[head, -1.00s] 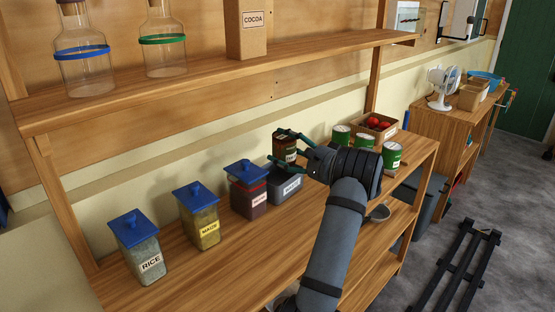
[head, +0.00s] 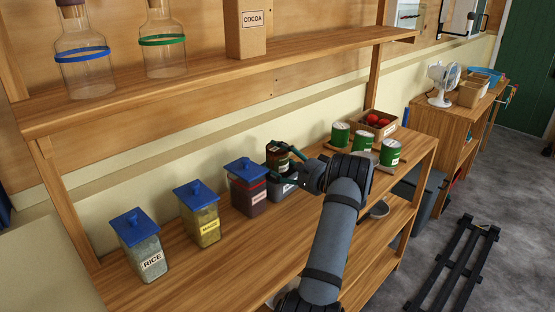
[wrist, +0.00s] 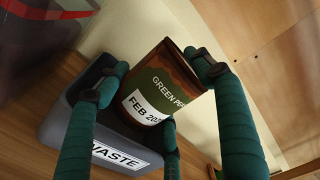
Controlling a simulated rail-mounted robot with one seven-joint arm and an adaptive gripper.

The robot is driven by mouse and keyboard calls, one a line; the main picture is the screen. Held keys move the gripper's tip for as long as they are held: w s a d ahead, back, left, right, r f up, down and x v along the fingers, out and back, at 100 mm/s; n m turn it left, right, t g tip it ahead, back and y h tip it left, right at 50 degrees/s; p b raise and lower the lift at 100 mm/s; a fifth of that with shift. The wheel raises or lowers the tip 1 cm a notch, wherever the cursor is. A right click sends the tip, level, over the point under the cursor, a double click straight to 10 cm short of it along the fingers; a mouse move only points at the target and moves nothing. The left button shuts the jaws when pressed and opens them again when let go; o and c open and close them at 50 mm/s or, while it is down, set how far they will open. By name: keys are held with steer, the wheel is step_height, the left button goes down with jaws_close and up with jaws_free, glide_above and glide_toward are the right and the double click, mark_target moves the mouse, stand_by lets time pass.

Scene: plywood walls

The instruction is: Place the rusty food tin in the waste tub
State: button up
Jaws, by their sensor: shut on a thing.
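The rusty food tin (head: 277,158) has a green label and brown rusted metal. In the wrist view the tin (wrist: 167,75) reads "FEB" on a white strip. My gripper (head: 284,163) is shut on the tin, with green fingers on either side of it. The grey waste tub (head: 288,188) is on the bench top, partly hidden by my gripper. In the wrist view the tub (wrist: 62,137) shows its "WASTE" label, and the tin's lower end overlaps its opening. I cannot tell whether the tin's base is below the rim.
Blue-lidded jars of rice (head: 143,250), maize (head: 199,220) and a dark red food (head: 246,188) stand left of the tub. Green tins (head: 390,153) and a box of red produce (head: 375,127) stand to the right. A shelf (head: 215,72) with glass bottles runs above.

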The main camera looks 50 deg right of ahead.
steer(key=shift+s+a+f+b, duration=0.1)
steer(key=shift+a+f+b, duration=0.1)
steer(key=shift+f+b, duration=0.55)
steer(key=shift+r, duration=0.15)
steer(key=o, duration=1.3)
steer(key=r+p, duration=0.1)
steer(key=p, duration=0.1)
steer(key=shift+r+p, duration=0.2)
steer(key=shift+p, duration=0.1)
steer(key=shift+s+f+b, duration=0.55)
steer(key=shift+s+b, duration=0.2)
steer(key=shift+s, duration=0.1)
steer(key=s+b, duration=0.2)
steer(key=s, duration=0.8)
steer(key=shift+a+r, duration=0.45)
steer(key=w+p, duration=0.1)
steer(key=w, duration=0.3)
steer(key=w+p, duration=0.1)
steer(key=w, duration=0.2)
steer(key=w+d+p, duration=0.1)
steer(key=w, duration=0.3)
steer(key=shift+w+d+r, duration=0.1)
steer(key=shift+w, duration=0.25)
